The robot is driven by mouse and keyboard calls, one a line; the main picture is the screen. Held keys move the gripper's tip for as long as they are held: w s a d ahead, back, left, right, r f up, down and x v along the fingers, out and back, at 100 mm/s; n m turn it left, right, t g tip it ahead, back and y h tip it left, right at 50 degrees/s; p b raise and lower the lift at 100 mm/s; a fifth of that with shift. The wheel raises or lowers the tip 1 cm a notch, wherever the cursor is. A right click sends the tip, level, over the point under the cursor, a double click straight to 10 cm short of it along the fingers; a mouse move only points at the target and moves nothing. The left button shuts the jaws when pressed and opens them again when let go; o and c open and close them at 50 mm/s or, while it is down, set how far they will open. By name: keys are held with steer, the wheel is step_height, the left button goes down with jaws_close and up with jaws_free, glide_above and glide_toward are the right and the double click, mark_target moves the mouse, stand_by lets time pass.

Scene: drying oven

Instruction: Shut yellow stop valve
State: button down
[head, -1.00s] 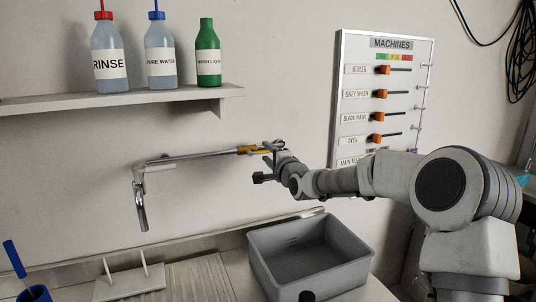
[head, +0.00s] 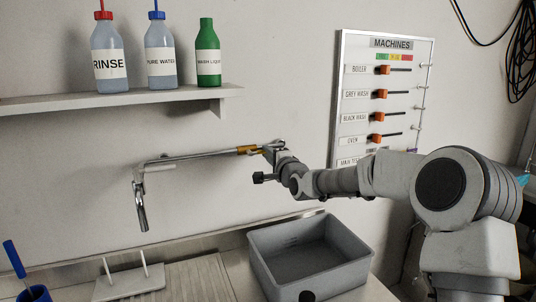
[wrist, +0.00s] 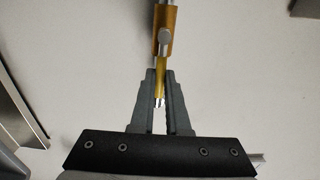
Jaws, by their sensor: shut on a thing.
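The yellow stop valve (head: 247,150) sits on the metal pipe along the wall, at the middle of the head view. In the wrist view its orange-yellow body (wrist: 167,30) is at the top. Its narrow yellow lever (wrist: 160,78) runs down from a round metal pivot, roughly in line with the pipe. My gripper (head: 267,149) is at the lever, right of the valve body. In the wrist view my gripper (wrist: 161,76) is shut on the lever, with one finger on each side. The lever's end shows between the fingers.
The pipe (head: 205,155) runs left to a hanging spout (head: 141,205). A grey basin (head: 268,270) stands below. A shelf (head: 120,101) with bottles is at upper left. The MACHINES board (head: 350,95) hangs to the right, behind my arm. The wall around the valve is bare.

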steer(key=shift+f, duration=0.15)
stand_by(0.8)
steer(key=s+a+f+m+b, duration=0.1)
steer(key=a+f+m+b, duration=0.1)
steer(key=m+b, duration=0.4)
steer(key=a+f+m+b, duration=0.2)
steer(key=m+b, duration=0.5)
steer(key=m, duration=0.5)
steer(key=shift+s+a+f, duration=0.25)
steer(key=shift+s+f, duration=0.1)
steer(key=shift+s, duration=0.05)
steer(key=c, duration=0.9)
jaws_free()
